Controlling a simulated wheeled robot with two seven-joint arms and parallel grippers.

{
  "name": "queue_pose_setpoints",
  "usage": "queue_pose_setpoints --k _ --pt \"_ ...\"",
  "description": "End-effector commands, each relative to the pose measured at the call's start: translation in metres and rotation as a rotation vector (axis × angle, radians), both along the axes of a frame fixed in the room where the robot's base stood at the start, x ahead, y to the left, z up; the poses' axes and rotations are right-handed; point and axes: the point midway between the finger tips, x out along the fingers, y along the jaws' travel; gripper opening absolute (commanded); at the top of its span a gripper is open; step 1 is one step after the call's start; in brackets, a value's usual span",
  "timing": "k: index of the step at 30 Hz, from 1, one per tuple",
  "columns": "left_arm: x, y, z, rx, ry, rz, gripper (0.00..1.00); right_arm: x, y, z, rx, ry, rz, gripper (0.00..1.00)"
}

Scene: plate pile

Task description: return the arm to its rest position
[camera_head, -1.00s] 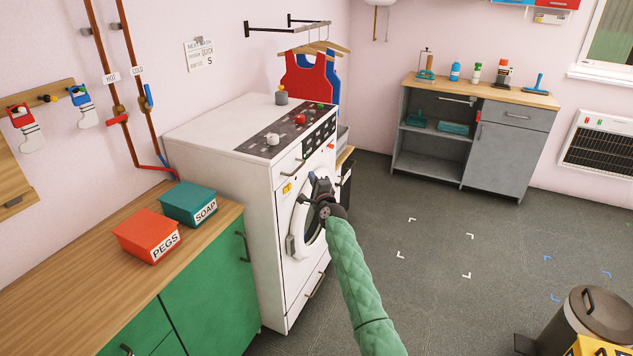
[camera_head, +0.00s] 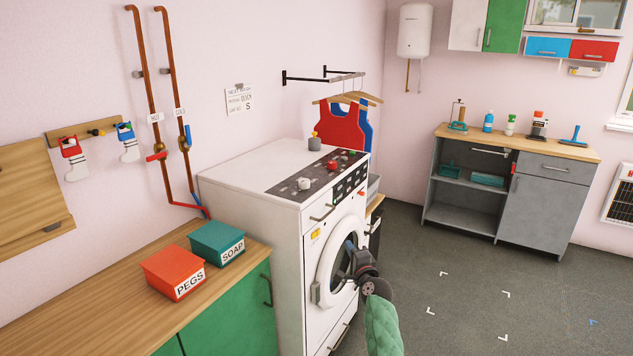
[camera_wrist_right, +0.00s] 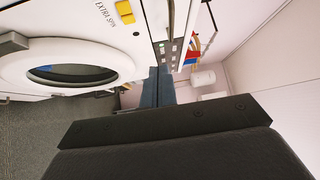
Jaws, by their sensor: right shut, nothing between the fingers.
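My right arm, in a green quilted sleeve, comes in from the bottom of the head view. Its dark gripper (camera_head: 352,256) is in front of the round door (camera_head: 325,272) of the white washing machine (camera_head: 255,215) and hides part of it. The gripper is shut with nothing in it. In the right wrist view its dark fingers (camera_wrist_right: 158,88) lie together, pointing past the machine's front. The door (camera_wrist_right: 28,66) and a yellow label (camera_wrist_right: 125,12) also show there. I cannot tell the exact gap between gripper and door. My left gripper is not in view.
A wooden counter (camera_head: 95,312) at left bears a red PEGS box (camera_head: 172,270) and a teal SOAP box (camera_head: 217,243). A grey cabinet (camera_head: 540,205) stands at the back right. Open floor (camera_head: 450,275) lies right of my arm.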

Motion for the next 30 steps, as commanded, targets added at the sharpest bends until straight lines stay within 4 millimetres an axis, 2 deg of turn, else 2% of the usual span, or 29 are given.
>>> queue_pose_setpoints --k 3,9,14,18,23,26,30 --pt "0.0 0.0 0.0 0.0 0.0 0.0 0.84 -0.004 0.012 -0.013 -0.216 0.04 0.061 0.0" --pt "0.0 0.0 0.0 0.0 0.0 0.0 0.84 -0.018 0.029 -0.022 -0.576 0.083 0.169 0.0" --pt "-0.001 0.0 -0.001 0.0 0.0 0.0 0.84 -0.036 0.033 -0.032 -0.845 0.122 0.252 0.0" --pt "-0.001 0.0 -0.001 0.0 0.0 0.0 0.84 -0.071 0.031 -0.069 -1.064 0.195 0.339 0.0" --pt "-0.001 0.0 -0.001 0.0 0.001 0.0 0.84 -0.118 0.023 -0.12 -1.244 0.292 0.435 0.0" --pt "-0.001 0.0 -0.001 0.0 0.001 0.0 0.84 -0.157 0.017 -0.158 -1.335 0.364 0.498 0.0" --pt "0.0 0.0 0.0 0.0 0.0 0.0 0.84 -0.218 0.008 -0.211 -1.427 0.467 0.584 0.0"
